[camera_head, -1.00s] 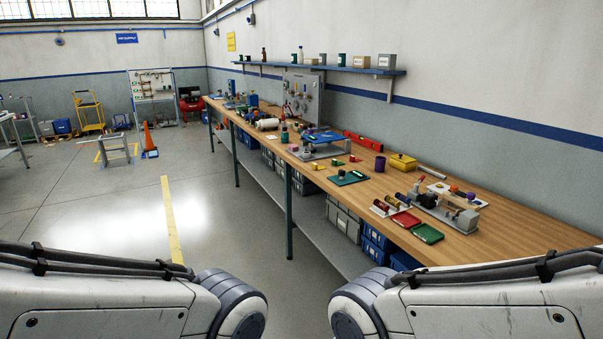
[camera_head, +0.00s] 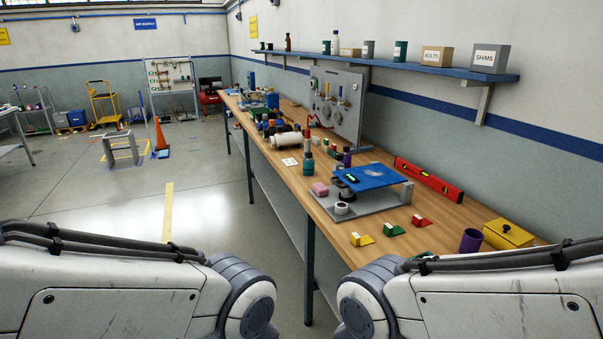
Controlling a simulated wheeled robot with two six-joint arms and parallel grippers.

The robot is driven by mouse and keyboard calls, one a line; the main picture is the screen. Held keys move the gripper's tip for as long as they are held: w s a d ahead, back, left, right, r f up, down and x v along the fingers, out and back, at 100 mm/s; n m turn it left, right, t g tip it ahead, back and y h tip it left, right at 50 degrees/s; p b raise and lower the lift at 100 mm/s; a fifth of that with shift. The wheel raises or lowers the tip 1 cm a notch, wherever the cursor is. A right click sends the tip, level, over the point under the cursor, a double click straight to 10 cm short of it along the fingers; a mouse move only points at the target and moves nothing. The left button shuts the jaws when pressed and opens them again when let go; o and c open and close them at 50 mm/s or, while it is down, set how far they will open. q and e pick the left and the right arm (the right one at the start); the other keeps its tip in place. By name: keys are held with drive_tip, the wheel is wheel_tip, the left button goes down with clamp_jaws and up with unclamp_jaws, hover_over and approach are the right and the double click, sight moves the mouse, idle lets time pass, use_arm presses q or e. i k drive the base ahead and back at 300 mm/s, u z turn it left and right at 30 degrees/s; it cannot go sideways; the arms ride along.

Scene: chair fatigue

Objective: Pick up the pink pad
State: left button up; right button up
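A small pink pad (camera_head: 320,189) lies on the wooden workbench (camera_head: 291,178) near its front edge. It is just left of the grey-based fixture (camera_head: 372,207) with a blue plate on top. My two arms come in from the lower left and lower right corners, and only their upper links show. Both grippers are out of the picture, and neither arm is near the pad.
A teal bottle (camera_head: 308,163) stands behind the pad, with a white roll (camera_head: 286,140) farther back. A red level (camera_head: 429,179) lies along the wall. Yellow (camera_head: 361,239), green and red small blocks lie closer.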

sight(320, 190)
drive_tip(key=u, duration=0.3)
drive_tip(key=i, duration=1.9)
drive_tip(key=u, duration=0.3)
